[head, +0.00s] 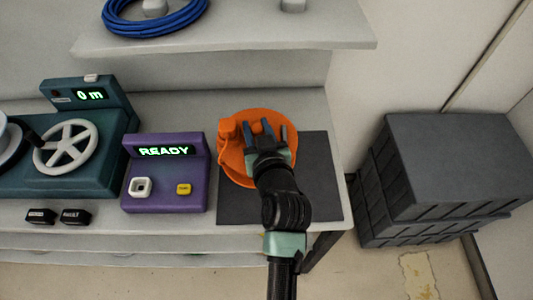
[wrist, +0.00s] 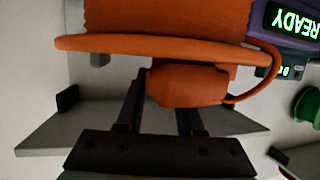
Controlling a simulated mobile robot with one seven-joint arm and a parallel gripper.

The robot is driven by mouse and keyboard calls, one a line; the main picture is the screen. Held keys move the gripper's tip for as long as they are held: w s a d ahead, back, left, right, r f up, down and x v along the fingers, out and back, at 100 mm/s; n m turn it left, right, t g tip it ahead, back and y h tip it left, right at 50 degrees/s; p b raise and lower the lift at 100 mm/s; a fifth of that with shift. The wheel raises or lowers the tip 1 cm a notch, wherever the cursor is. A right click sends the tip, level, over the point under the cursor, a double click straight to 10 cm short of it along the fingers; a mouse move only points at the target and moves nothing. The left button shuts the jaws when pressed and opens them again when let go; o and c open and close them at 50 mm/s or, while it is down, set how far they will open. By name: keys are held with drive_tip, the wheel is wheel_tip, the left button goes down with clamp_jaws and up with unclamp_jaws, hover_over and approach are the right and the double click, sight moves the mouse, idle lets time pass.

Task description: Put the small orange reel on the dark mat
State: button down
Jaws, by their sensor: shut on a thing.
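The orange reel (head: 232,160) is over the back part of the dark mat (head: 325,185) in the head view, reaching past its back edge. I cannot tell whether it touches the mat. My gripper (head: 262,130) is shut on the reel. In the wrist view the reel's wide flange (wrist: 165,46) fills the top, with a thin orange cord at its right. A rounded orange part of it sits at my gripper's fingers (wrist: 160,100). The mat's front and right parts are bare.
A purple box reading READY (head: 165,185) stands just left of the mat. A teal machine with a handwheel (head: 85,145) is farther left. A shelf with a blue coil (head: 150,22) overhangs behind. Grey crates (head: 440,170) stand right of the bench. A green reel (wrist: 309,112) shows in the wrist view.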

wheel_tip(320, 180, down, 4)
drive_tip(key=shift+s+r, duration=0.15)
drive_tip(key=shift+f+b, duration=0.6)
drive_tip(key=shift+f, duration=1.4)
drive_tip(key=shift+f, duration=0.1)
drive_tip(key=c, duration=1)
unclamp_jaws()
drive_tip(key=shift+f, duration=0.25)
drive_tip(key=o, duration=0.5)
drive_tip(key=shift+c, duration=0.2)
drive_tip(key=shift+r, duration=0.15)
